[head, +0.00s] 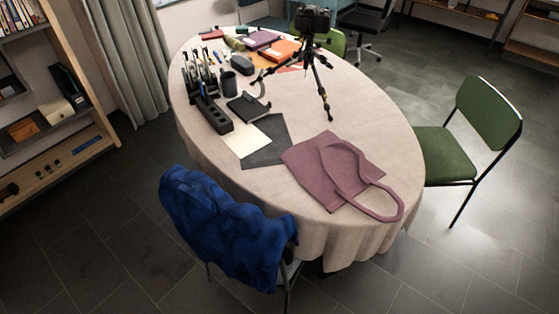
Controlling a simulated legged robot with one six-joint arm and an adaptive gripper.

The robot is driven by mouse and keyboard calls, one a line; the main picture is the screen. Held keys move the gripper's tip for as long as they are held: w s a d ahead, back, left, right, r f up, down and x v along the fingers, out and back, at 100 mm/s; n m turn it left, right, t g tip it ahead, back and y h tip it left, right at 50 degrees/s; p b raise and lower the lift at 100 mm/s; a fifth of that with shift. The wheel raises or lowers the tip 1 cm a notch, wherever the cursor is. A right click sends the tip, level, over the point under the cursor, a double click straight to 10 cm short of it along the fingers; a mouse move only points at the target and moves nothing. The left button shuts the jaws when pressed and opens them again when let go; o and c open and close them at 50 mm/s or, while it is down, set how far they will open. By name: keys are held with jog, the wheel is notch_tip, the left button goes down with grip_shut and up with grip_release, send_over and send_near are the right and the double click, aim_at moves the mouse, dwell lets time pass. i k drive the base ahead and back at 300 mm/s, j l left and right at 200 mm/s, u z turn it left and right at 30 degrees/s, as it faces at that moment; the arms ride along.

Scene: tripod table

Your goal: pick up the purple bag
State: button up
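The purple bag (308,174) lies flat on the near right part of the oval table (385,140), which has a pale cloth. Its strap forms a loop that reaches to the right, close to the table's edge. The bag looks dusty mauve and nothing lies on top of it. My gripper is not in view.
A camera on a black tripod (322,80) stands behind the bag. Dark and pale sheets (266,150), a black organiser and books lie left and behind. A blue-draped chair (225,225) stands at the near left, a green chair (447,152) at right. Floor in front right is clear.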

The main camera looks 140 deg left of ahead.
aim_at(328, 167)
jog(key=u, duration=4.2)
jog(key=l+z, duration=0.15)
jog(key=z, duration=0.2)
jog(key=i+l+z, duration=0.1)
jog(key=z, duration=0.25)
jog(key=i+z, duration=0.1)
jog(key=z, duration=0.2)
jog(key=i+l+z, duration=0.1)
jog(key=i, duration=0.45)
jog(key=i+u, duration=0.55)
jog(key=u, duration=0.2)
jog(key=i+l+u, duration=0.2)
jog(key=u, duration=0.2)
jog(key=i+l+u, duration=0.1)
jog(key=u, duration=0.35)
jog(key=i+l, duration=0.05)
jog(key=i, duration=0.05)
